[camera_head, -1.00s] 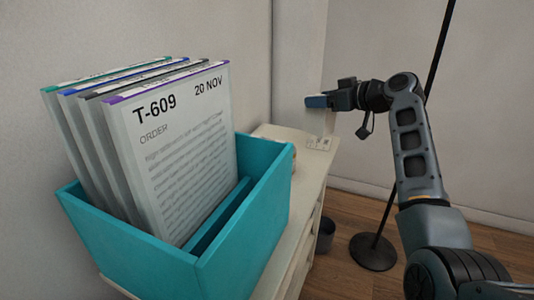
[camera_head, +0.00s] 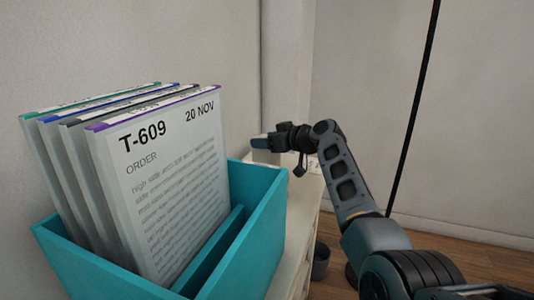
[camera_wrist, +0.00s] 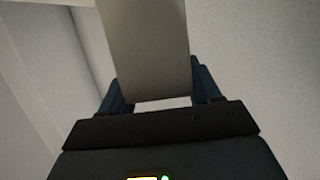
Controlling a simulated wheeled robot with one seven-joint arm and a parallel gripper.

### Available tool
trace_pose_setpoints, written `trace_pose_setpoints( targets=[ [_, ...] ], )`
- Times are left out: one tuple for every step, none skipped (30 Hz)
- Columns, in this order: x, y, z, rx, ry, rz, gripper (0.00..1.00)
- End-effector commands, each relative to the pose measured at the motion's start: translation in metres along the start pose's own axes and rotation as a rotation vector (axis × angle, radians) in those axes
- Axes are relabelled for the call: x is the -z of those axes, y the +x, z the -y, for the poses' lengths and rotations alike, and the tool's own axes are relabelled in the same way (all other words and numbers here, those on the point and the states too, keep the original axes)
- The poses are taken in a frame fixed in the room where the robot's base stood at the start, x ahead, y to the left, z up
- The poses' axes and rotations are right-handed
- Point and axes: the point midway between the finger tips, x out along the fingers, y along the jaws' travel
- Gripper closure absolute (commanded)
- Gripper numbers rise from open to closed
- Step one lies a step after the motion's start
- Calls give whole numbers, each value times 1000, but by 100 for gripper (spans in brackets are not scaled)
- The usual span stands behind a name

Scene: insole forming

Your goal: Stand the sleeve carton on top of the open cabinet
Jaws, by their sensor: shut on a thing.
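My gripper (camera_head: 259,143) is at the far end of my arm, above the far part of the cream cabinet (camera_head: 297,215). In the wrist view, my gripper (camera_wrist: 162,95) has its dark blue fingers on either side of a plain grey-beige piece, the sleeve carton (camera_wrist: 147,45), and is shut on it. In the head view a pale patch of the carton (camera_head: 264,157) shows just below the fingers. Whether its lower end touches the cabinet top is hidden. The cabinet's front is seen only at a steep angle, so its opening is not clear.
A teal file box (camera_head: 262,225) with several upright folders (camera_head: 165,185) fills the near left. The wall stands close behind the cabinet. A dark bin (camera_head: 321,262) is on the floor beside the cabinet, and a thin black pole (camera_head: 413,110) rises at right.

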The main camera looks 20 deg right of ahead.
Motion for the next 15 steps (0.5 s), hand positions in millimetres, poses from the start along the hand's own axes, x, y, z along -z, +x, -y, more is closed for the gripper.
trace_pose_setpoints(
  targets=[
    [-6,2,0,1,3,1,78],
    [-10,3,0,2,3,2,78],
    [-16,5,1,2,3,3,78],
    [-20,6,1,2,3,2,78],
    [-24,7,0,1,3,2,78],
    [-30,9,0,1,3,2,78],
    [-32,10,0,1,3,1,78],
    [-34,10,0,1,3,1,78],
    [-35,10,0,1,2,0,78],
    [-35,10,0,1,1,0,78],
    [-35,10,0,1,1,-1,78],
    [-34,10,0,1,1,-1,78],
    [-34,10,0,1,1,0,78],
    [-34,10,0,1,1,0,78],
    [-34,10,0,1,1,0,78]
  ],
)
